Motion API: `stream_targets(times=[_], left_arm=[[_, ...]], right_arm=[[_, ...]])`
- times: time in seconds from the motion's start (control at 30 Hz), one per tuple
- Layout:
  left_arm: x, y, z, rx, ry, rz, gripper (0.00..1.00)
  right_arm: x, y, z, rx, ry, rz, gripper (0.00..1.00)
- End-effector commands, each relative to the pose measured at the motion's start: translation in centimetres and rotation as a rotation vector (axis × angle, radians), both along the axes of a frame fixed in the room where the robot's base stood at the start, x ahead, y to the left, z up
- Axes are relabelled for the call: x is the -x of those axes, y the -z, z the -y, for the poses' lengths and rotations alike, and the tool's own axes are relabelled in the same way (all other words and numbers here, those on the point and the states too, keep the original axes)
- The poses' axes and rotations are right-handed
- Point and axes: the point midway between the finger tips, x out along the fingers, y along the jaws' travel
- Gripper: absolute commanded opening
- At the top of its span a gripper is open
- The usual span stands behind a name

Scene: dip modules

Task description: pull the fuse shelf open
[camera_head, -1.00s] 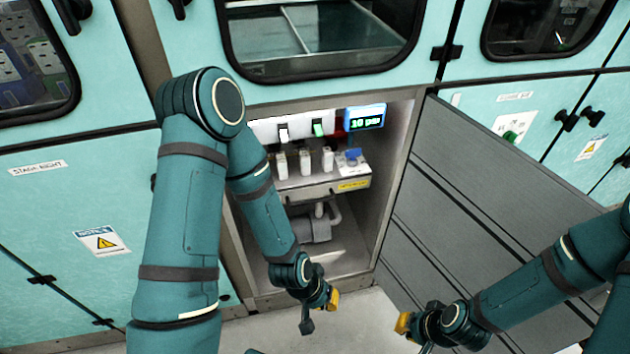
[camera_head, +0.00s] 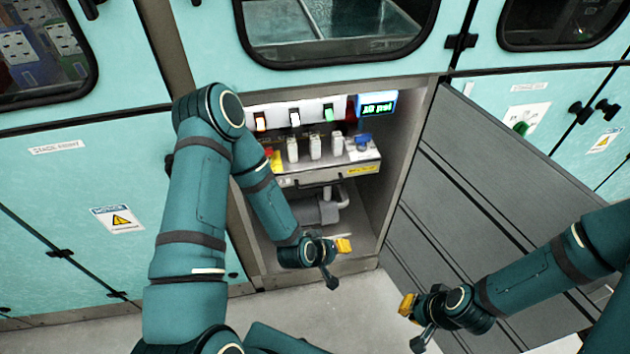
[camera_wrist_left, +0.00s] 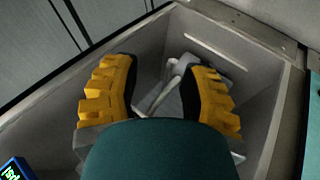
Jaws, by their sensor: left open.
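The fuse shelf (camera_head: 335,172) is a grey tray in the open cabinet bay, carrying several white fuses (camera_head: 315,147), a blue-topped part and a yellow label. A dark handle (camera_head: 318,183) runs along its front. The shelf looks pushed in; my left forearm hides its left end. My left gripper (camera_head: 341,262) is open and empty, below and in front of the shelf, near the bay's lower opening. Its spread yellow-padded fingers show in the left wrist view (camera_wrist_left: 163,85) with the grey bay interior beyond. My right gripper (camera_head: 411,325) looks open and empty, low before the grey door.
A switch row (camera_head: 295,116) and a small lit display (camera_head: 377,104) sit above the shelf. A grey pump-like unit (camera_head: 318,208) lies below it. The open grey door panel (camera_head: 480,190) stands at the right. The floor in front is clear.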

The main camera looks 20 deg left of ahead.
Motion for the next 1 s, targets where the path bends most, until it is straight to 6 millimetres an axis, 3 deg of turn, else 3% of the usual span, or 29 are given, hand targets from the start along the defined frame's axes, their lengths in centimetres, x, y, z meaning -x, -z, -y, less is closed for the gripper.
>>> stream_targets(times=[0.1, 0.2, 0.4, 0.67, 1.0], left_arm=[[-3.8, 0.4, -2.6, 0.150, -0.291, 0.155, 0.43], [-6.1, 0.2, -5.4, 0.288, -0.519, 0.301, 0.43], [-7.4, -0.6, -10.2, 0.504, -0.830, 0.533, 0.43], [-7.9, -0.8, -12.1, 0.582, -0.927, 0.627, 0.43], [-13.3, 0.4, -13.1, 0.579, -0.924, 0.628, 0.43]], right_arm=[[0.2, -1.6, 0.0, -0.001, -0.001, -0.006, 0.00], [0.4, -2.5, -0.1, -0.002, -0.003, -0.009, 0.00], [0.6, -3.6, -0.1, -0.003, -0.004, -0.015, 0.00], [0.7, -3.5, -0.1, -0.003, -0.005, -0.017, 0.00], [0.3, -1.1, 0.0, -0.001, -0.002, -0.008, 0.00]])
